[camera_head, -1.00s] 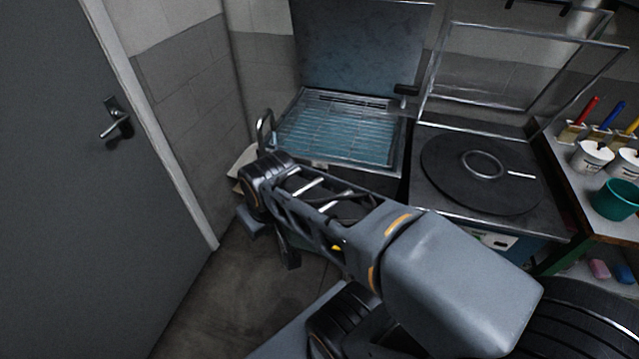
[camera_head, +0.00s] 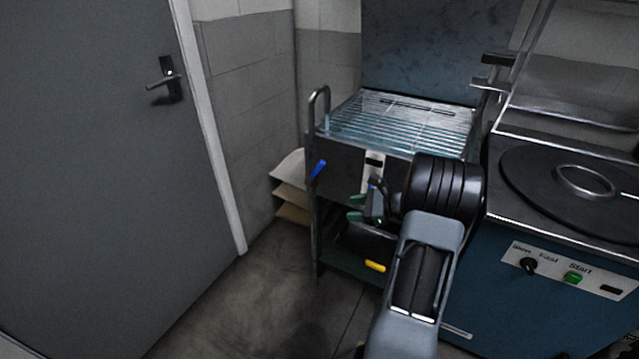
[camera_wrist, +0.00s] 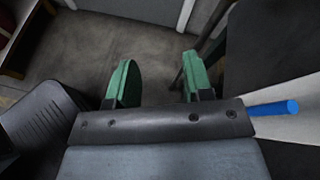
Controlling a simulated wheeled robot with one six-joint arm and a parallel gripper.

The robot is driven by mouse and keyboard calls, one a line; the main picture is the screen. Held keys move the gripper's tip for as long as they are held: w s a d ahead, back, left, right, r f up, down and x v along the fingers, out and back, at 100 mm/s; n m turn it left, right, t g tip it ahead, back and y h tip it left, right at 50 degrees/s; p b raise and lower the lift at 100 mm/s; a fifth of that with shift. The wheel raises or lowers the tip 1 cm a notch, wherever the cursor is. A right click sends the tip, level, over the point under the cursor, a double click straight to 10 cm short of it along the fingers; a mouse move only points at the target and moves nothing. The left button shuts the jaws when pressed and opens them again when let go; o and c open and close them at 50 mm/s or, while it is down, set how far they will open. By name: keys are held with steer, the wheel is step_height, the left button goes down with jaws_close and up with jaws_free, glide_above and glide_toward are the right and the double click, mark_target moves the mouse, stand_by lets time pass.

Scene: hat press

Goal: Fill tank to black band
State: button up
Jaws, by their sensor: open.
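The tank (camera_head: 342,150) is a dark metal box with a wire rack (camera_head: 405,125) on top and its lid raised. A bent metal spout (camera_head: 319,100) rises at its left corner. A blue lever (camera_head: 318,169) sits on the front left; a blue handle also shows at the right of the wrist view (camera_wrist: 273,108). A yellow lever (camera_head: 375,266) sits low below the tank. A pale panel with a dark mark is on the front, partly covered by my arm. My gripper (camera_head: 357,208) has green fingertips, open and empty, in front of the tank, right of and below the blue lever. No water level can be made out.
The press (camera_head: 530,290) with a round black plate and a control panel stands close on the right. A grey door (camera_head: 90,180) is at the left. Pale sheets (camera_head: 290,190) stick out left of the tank. The floor (camera_head: 250,300) between door and tank is clear.

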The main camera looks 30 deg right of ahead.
mark_target(319, 165)
steer(key=w+d+r+m+t, duration=0.4)
steer(key=r+m+t, duration=0.1)
steer(key=r, duration=0.2)
steer(key=shift+y, duration=0.3)
steer(key=b+x, duration=0.1)
steer(key=x, duration=1.3)
steer(key=shift+w+r+b, duration=0.1)
steer(key=shift+r+b, duration=0.15)
steer(key=shift+b, duration=0.15)
steer(key=shift+c, duration=0.4)
jaws_close()
